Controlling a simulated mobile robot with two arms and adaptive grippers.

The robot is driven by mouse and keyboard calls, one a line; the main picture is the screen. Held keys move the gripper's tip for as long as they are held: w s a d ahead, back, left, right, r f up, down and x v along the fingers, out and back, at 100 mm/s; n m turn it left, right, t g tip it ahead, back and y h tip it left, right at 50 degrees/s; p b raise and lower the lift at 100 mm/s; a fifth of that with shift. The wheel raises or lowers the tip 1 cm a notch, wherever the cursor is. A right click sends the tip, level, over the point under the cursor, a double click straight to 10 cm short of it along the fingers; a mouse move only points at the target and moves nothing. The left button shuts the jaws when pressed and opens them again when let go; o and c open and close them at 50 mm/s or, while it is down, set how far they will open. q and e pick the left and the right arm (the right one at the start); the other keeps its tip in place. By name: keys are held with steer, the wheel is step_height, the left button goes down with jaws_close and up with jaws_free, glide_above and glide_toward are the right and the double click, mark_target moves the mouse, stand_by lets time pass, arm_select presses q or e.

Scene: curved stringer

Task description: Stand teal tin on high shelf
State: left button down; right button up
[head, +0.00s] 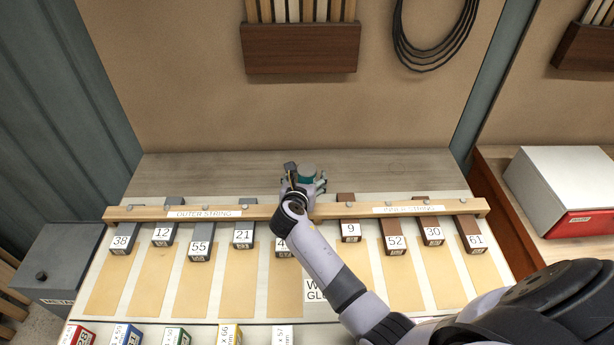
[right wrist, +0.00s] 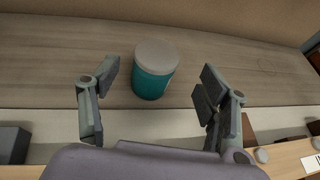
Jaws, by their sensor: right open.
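The teal tin (head: 309,178), with a pale grey lid, stands upright on the grey-brown wooden shelf (head: 400,170) at the back of the bench. My right gripper (head: 304,186) is at the tin and covers part of it in the head view. In the right wrist view the tin (right wrist: 152,84) stands on the shelf (right wrist: 60,60), between and slightly beyond the spread fingers of the gripper (right wrist: 160,85). A gap shows on each side, so the gripper is open and not touching it. My left gripper is out of view.
A wooden rail (head: 265,211) with labels and pegs runs across the bench in front of the shelf, under my right arm. Numbered blocks (head: 200,248) line its front. The shelf is clear on both sides of the tin. A white box (head: 560,180) stands at the right.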

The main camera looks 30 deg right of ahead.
mark_target(305, 173)
steer(key=shift+a+x, duration=0.25)
steer(key=shift+x, duration=2.6)
steer(key=shift+w+f, duration=0.1)
steer(key=shift+c, duration=0.4)
steer(key=c, duration=1.2)
steer(key=shift+c, duration=1)
